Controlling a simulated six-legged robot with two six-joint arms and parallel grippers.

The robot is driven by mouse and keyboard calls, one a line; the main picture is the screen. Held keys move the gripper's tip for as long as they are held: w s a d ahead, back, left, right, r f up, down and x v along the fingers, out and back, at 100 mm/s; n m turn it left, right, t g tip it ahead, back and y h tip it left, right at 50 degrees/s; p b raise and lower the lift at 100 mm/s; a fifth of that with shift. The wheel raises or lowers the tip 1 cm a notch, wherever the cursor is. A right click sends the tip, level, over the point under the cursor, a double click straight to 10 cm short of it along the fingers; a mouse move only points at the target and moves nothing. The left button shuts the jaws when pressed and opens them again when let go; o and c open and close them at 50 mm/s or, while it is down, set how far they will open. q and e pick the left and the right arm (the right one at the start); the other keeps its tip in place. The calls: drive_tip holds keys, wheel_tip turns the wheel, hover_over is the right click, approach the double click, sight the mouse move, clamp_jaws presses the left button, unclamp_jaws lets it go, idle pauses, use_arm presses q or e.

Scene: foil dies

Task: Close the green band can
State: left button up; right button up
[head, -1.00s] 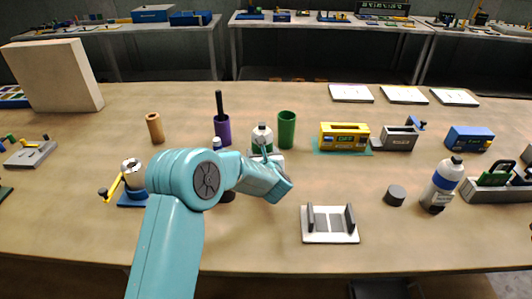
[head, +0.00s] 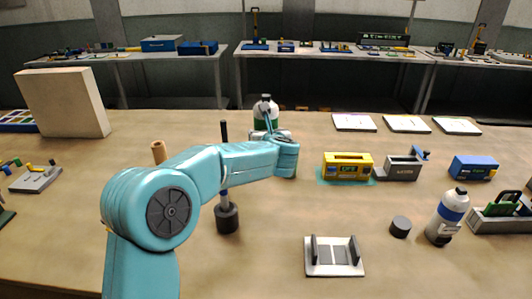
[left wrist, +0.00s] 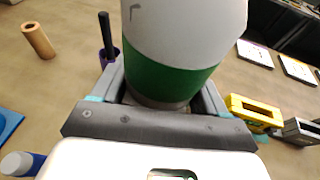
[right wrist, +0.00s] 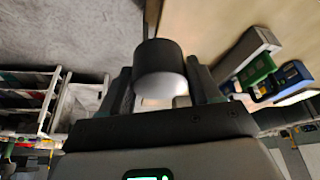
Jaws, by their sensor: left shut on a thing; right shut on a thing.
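The green band can (head: 266,104), white with a green band, is held upright above the table by my left gripper (head: 270,132). In the left wrist view the can (left wrist: 170,65) sits between both jaws, its top cut off by the frame. My right gripper (right wrist: 158,78) is outside the head view. In the right wrist view it is shut on a short dark round cap (right wrist: 157,62) with a pale underside. A similar dark cap (head: 401,227) lies on the table at the right.
A white slotted stand (head: 334,268) is at the front. Yellow (head: 347,160) and grey (head: 402,172) boxes stand behind. A dark-based object (head: 227,218) is below my left arm.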

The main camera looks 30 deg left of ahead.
use_arm(q)
drive_tip(key=shift+r, duration=1.15)
drive_tip(key=o, duration=0.5)
drive_tip(key=shift+c, duration=0.2)
drive_tip(key=c, duration=0.5)
drive_tip(key=shift+c, duration=0.2)
